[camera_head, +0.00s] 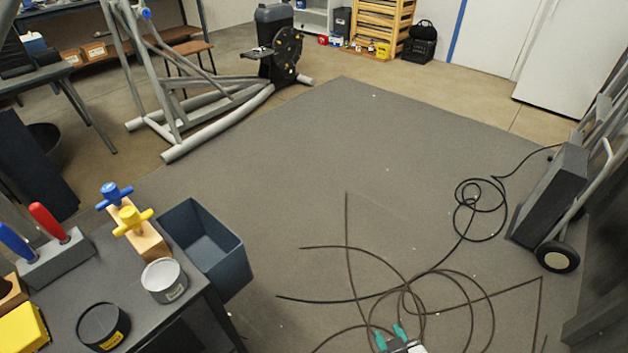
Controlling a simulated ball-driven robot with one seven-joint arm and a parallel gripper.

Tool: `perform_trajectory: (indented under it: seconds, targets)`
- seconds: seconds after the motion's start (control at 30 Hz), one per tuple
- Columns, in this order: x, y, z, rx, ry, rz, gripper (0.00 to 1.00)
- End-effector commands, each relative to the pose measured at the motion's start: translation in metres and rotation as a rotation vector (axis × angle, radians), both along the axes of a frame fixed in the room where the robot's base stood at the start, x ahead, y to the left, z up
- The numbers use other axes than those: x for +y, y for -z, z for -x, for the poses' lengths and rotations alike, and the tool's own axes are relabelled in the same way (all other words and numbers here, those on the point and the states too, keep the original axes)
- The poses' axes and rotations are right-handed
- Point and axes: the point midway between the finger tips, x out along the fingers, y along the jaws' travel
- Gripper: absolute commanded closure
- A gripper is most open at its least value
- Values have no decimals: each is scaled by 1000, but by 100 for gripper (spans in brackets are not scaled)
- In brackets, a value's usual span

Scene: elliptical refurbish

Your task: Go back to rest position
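My gripper (390,335) shows at the bottom edge, right of centre, with two teal fingertips and part of a pale body. The fingertips stand apart with a gap between them, and I see nothing held there. It appears in front of the dark cables (425,275) on the grey mat; its height above them is hard to judge. The rest of the arm is out of the frame.
A dark workbench (215,325) at lower left carries tins, tools and a yellow block. A blue-grey bin (222,262) is at its side. An elliptical frame (200,120) stands at the back left, a wheeled unit (550,200) at right. The mat's middle (350,150) is clear.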

Motion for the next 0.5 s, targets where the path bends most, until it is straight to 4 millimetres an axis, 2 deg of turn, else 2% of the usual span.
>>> perform_trajectory:
  seconds: [0.03,0.2,0.33,0.5]
  targets:
    - [-22,-11,11,64,63,0,66]
    - [-73,-26,64,308,226,-19,66]
    - [-97,-44,114,497,312,-51,66]
    - [-109,-69,170,697,363,-97,66]
